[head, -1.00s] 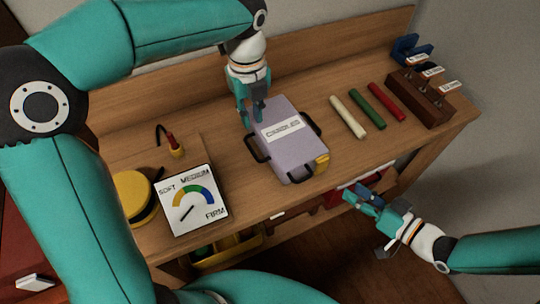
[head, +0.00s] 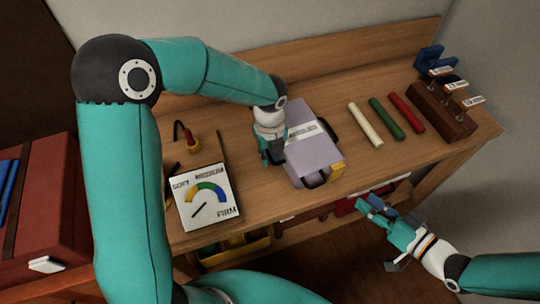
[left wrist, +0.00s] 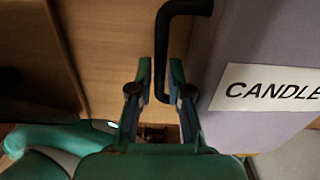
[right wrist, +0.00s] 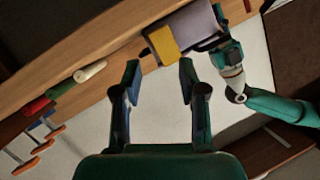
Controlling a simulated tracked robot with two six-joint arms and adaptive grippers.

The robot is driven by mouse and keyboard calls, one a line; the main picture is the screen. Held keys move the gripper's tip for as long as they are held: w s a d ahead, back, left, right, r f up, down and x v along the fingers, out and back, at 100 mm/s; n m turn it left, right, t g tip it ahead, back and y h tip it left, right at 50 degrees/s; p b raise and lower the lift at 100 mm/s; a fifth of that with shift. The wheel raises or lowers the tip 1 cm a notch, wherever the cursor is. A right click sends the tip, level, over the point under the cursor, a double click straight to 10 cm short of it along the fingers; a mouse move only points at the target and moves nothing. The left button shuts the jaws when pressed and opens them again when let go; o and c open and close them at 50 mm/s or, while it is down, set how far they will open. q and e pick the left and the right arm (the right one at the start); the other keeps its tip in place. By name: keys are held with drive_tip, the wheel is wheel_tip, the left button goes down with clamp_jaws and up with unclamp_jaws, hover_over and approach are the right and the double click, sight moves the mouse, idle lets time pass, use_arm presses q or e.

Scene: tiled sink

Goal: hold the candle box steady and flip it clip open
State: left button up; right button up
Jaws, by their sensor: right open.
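The candle box (head: 308,158) is a lavender case with a white label, lying on the wooden bench. It has dark handles and a yellow clip (head: 337,171) at its front right corner. My left gripper (head: 272,158) is at the box's left side, pointing down. In the left wrist view its fingers stand either side of the black left handle (left wrist: 163,50), narrowly spaced; I cannot tell whether they grip it. My right gripper (head: 366,208) is open and empty, in front of the bench edge. The yellow clip (right wrist: 163,45) shows ahead of it in the right wrist view.
White, green and red candles (head: 385,119) lie right of the box, before a dark wooden rack (head: 442,110) with tagged tools. A firmness dial card (head: 208,197) stands at left. A red case (head: 370,195) sits below the bench edge. Bench surface between box and candles is clear.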

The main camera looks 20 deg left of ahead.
use_arm(q)
drive_tip(key=shift+f, duration=0.25)
clamp_jaws()
